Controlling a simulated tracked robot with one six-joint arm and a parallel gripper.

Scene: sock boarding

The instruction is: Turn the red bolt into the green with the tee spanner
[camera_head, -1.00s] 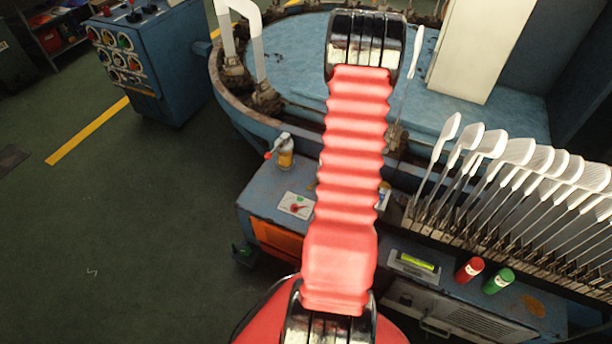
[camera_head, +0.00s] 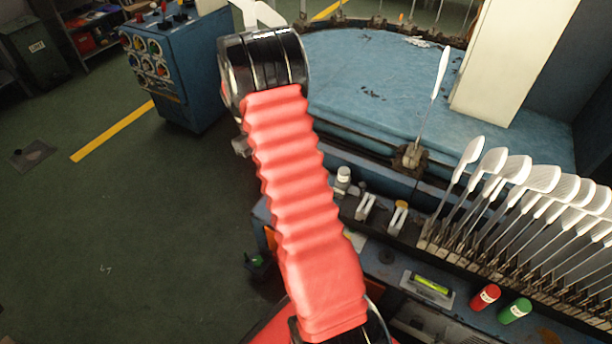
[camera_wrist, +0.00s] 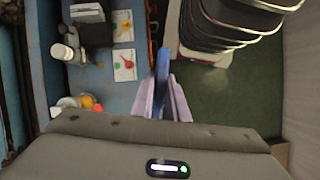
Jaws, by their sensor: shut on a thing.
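In the wrist view, the two pale lilac fingers of my gripper (camera_wrist: 162,103) are closed around a narrow blue bar (camera_wrist: 162,68), which I take to be the tee spanner. Its far end and crosspiece cannot be made out. A card with a red round mark and a green spot (camera_wrist: 125,65) lies on the blue bench top, left of the gripper and apart from it. In the head view my red bellows arm hides the gripper.
In the head view, a rack of white sock forms (camera_head: 540,180) stands at right. A single form (camera_head: 441,72) stands on the blue round table (camera_head: 370,90). Open floor lies left.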

